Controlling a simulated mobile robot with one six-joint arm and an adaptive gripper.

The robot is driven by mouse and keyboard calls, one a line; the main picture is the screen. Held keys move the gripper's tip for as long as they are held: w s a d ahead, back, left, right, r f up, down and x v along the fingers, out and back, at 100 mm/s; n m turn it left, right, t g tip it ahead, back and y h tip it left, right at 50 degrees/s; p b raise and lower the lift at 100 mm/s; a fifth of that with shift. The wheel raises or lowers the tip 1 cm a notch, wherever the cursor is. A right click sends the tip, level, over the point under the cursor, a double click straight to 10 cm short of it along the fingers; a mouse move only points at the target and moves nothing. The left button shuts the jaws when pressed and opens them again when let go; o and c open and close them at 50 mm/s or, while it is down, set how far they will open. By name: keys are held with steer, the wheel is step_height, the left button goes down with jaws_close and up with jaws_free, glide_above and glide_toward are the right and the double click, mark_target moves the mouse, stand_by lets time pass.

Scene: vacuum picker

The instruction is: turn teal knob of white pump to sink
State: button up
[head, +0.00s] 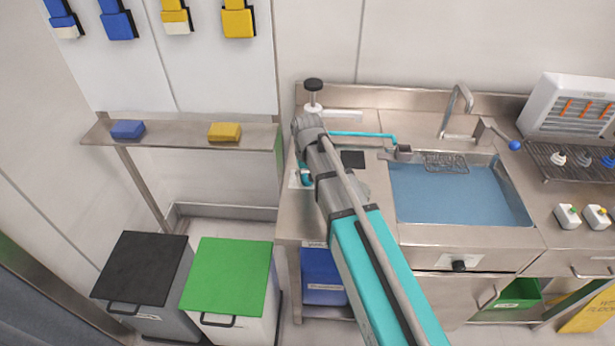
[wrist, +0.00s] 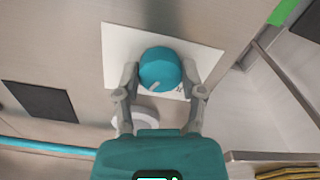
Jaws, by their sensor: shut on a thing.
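The teal knob (wrist: 158,66) sits on a white label plate (wrist: 118,45) on the steel counter. It has a pale pointer mark near its lower edge, toward the picture's lower left. My gripper (wrist: 159,74) has one finger on each side of the knob and is shut on it. Some print on the plate is mostly hidden by the right finger. In the head view my arm hides most of the knob and fingers. The white pump (head: 345,116) with a black top stands at the counter's back left. A teal pipe (head: 362,134) runs from there to the sink (head: 455,190).
A black square (head: 352,159) lies flat on the counter between my arm and the sink. A faucet (head: 458,110) stands behind the sink. Left of the counter are a shelf (head: 180,138) with a blue and a yellow block, and two lidded bins (head: 228,275).

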steer(key=shift+m, duration=1.2)
steer(key=o, duration=1.1)
steer(key=shift+o, duration=0.2)
steer(key=shift+n, duration=0.3)
